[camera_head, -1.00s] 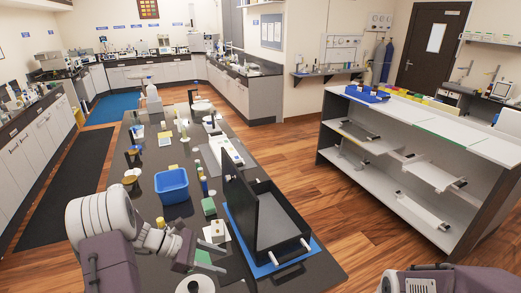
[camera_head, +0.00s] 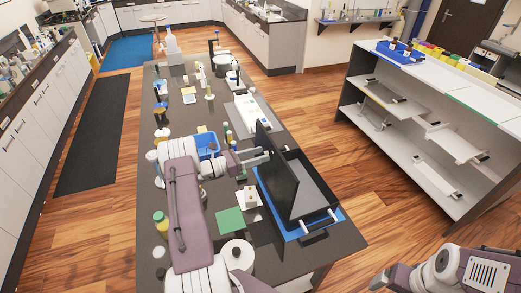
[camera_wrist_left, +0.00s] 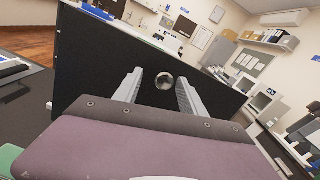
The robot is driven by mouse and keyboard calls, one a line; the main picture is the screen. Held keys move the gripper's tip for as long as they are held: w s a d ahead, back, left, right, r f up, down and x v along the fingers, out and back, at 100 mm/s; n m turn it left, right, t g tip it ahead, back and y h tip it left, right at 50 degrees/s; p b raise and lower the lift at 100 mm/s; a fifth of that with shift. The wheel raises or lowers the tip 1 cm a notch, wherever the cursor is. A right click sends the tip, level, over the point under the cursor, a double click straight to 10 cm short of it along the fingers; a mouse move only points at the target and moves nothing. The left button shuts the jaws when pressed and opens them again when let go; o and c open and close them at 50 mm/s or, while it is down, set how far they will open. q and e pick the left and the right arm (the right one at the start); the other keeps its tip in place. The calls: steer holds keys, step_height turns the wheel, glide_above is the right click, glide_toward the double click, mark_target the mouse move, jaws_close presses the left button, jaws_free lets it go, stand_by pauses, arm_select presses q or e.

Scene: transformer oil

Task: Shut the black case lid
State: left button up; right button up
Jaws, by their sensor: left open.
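The black case (camera_head: 325,217) stands on a blue mat (camera_head: 336,212) at the right edge of the dark table. Its lid (camera_head: 278,178) stands open and roughly upright along the case's left side. My left gripper (camera_head: 262,156) is at the lid's outer, left face, near its far end. In the left wrist view the two fingers (camera_wrist_left: 160,92) are apart and empty, with the black lid (camera_wrist_left: 85,55) filling the view ahead and a round shiny spot between them. Whether they touch the lid I cannot tell. My right gripper (camera_head: 380,281) is partly visible at the lower right, away from the case.
A blue bin (camera_head: 207,145) sits partly behind my left arm. A green square (camera_head: 230,221) and a white round item (camera_head: 237,254) lie left of the case. Bottles and instruments stand farther back. A white shelf unit (camera_head: 420,130) stands right across open floor.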

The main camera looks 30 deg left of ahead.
arm_select(q)
steer(key=shift+w+d, duration=0.25)
steer(key=shift+s+d+r, duration=0.1)
steer(key=shift+d+r, duration=0.1)
steer(key=shift+d, duration=0.3)
steer(key=shift+c, duration=0.2)
steer(key=shift+a+f, duration=0.1)
steer(key=shift+a, duration=0.1)
jaws_close()
stand_by(0.4)
